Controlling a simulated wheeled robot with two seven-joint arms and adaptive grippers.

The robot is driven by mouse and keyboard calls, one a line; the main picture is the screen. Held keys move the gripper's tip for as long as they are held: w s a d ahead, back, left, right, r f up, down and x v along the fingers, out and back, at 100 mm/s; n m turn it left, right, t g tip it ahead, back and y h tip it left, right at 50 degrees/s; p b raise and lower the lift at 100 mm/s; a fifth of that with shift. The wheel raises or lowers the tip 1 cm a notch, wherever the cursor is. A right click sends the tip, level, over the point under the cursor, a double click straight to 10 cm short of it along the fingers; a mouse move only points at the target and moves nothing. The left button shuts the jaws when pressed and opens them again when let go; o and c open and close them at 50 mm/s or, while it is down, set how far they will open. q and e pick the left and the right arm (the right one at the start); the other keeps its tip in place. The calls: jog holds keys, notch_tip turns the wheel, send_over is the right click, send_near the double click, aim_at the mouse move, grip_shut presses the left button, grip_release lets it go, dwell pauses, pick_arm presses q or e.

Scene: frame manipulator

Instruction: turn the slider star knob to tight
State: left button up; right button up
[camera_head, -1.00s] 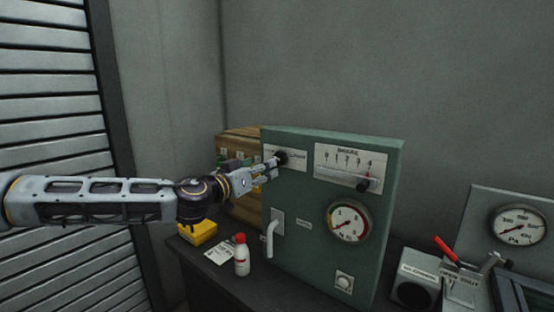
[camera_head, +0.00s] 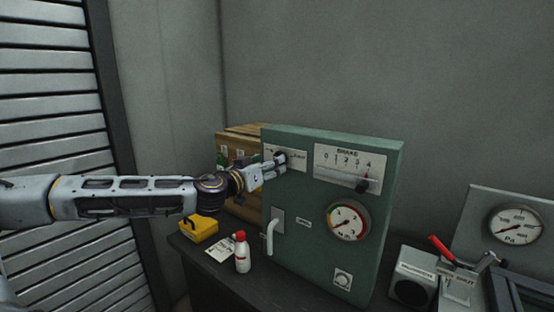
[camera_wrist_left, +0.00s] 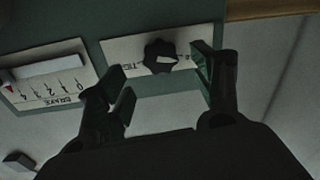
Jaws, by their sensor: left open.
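The black star knob (camera_wrist_left: 160,56) sits on a white label plate (camera_wrist_left: 118,50) on the green panel. It has a pale pointer mark on its face. In the head view the knob (camera_head: 281,157) is at the panel's upper left, partly hidden by my gripper. My left gripper (camera_head: 280,165) is right in front of the panel. In the wrist view its open fingers (camera_wrist_left: 165,75) stand one on each side of the knob, with gaps between; I cannot tell whether either touches it. The label text is only partly readable. My right gripper is not in view.
The green panel (camera_head: 300,255) also carries a BRAKE slider scale (camera_head: 345,165), a round gauge (camera_head: 348,222) and a white lever handle (camera_head: 271,238). A red-handled lever (camera_head: 441,247) is at the right.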

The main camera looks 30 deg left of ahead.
pick_arm(q)
jog(key=shift+w+d, duration=0.1)
jog(key=shift+w, duration=0.4)
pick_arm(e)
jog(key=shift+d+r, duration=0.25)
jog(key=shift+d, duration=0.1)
pick_arm(q)
jog(key=shift+w+p, duration=0.45)
jog(key=shift+w, duration=0.05)
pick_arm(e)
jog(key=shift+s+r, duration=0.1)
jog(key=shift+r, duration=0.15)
pick_arm(q)
jog(key=shift+w, duration=0.15)
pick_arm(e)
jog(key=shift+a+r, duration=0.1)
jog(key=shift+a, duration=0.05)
pick_arm(q)
jog(key=shift+w+a+r+p, duration=0.15)
jog(key=shift+w+a+p, duration=0.2)
jog(key=shift+p, duration=0.3)
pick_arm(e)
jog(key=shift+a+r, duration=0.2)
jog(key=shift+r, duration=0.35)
pick_arm(q)
jog(key=shift+w+p, duration=0.2)
jog(key=shift+p, duration=0.15)
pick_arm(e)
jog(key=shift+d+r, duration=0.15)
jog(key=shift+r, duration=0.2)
